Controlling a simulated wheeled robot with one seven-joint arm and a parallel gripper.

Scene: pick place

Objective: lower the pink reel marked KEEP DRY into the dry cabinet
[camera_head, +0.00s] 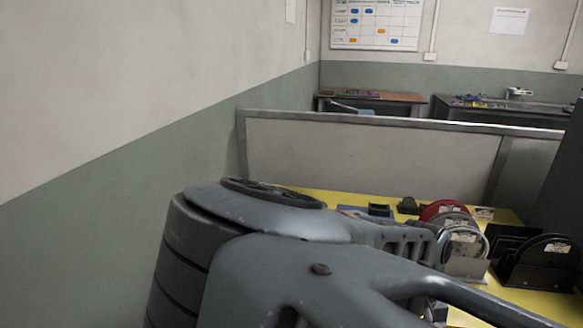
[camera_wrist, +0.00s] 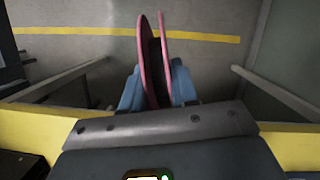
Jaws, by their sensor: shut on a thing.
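In the wrist view my gripper (camera_wrist: 156,86) is shut on a pink reel (camera_wrist: 143,62). The reel stands edge-on between the blue fingers, with its two pink flanges and a dark core between them showing. No KEEP DRY marking can be read on it from this angle. Grey floor lies beyond and below it. In the head view my arm fills the lower middle and hides the gripper's fingertips. I cannot make out the dry cabinet in either view.
A yellow table (camera_head: 505,216) holds a red reel (camera_head: 440,207), grey reels (camera_head: 462,228) with white labels, and a black reel (camera_head: 546,262) in a dark stand at right. A grey partition (camera_head: 370,150) stands behind. Grey rails (camera_wrist: 285,95) flank the floor in the wrist view.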

